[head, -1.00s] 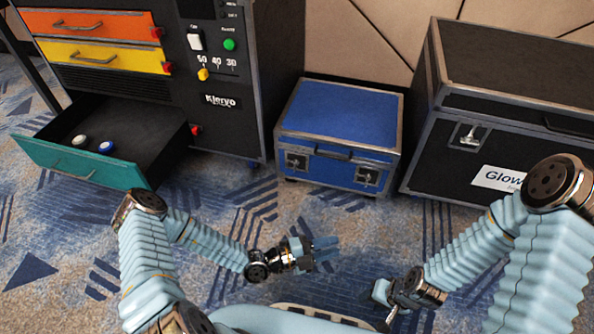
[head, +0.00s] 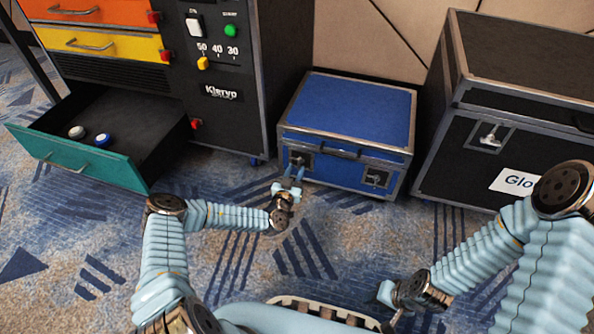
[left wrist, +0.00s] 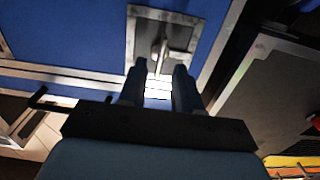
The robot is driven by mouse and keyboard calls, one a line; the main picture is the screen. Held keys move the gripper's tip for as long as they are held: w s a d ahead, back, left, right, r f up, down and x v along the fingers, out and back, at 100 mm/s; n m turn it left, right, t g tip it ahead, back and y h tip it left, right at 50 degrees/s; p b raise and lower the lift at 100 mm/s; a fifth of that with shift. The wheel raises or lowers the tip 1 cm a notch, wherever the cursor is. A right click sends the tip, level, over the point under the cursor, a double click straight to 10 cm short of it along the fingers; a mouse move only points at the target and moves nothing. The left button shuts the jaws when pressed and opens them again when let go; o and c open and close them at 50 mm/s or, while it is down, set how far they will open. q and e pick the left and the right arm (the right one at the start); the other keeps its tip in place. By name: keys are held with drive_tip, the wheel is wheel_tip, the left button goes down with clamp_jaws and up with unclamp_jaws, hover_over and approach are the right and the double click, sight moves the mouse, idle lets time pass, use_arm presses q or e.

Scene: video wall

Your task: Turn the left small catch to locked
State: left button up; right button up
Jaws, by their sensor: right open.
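The blue case (head: 350,105) stands on the carpet with two small catches on its front. The left small catch (head: 302,158) is partly covered by my left gripper (head: 291,170) in the head view. In the left wrist view the catch (left wrist: 161,50) is a metal lever on a framed plate, near the case's edge. My left gripper (left wrist: 160,80) is open, its two fingers apart, with the lever's end at the gap between the fingertips. I cannot tell whether they touch it. The right small catch (head: 375,178) is clear. My right gripper (head: 387,292) is open, low and away from the case.
A black cabinet (head: 225,120) stands left of the case, with its teal drawer (head: 85,160) pulled out and two round items in it. A large black case (head: 470,150) stands close on the right.

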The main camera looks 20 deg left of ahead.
sight(300, 163)
use_arm(q)
drive_tip(key=shift+w, duration=1.1)
drive_tip(key=shift+c, duration=0.2)
clamp_jaws()
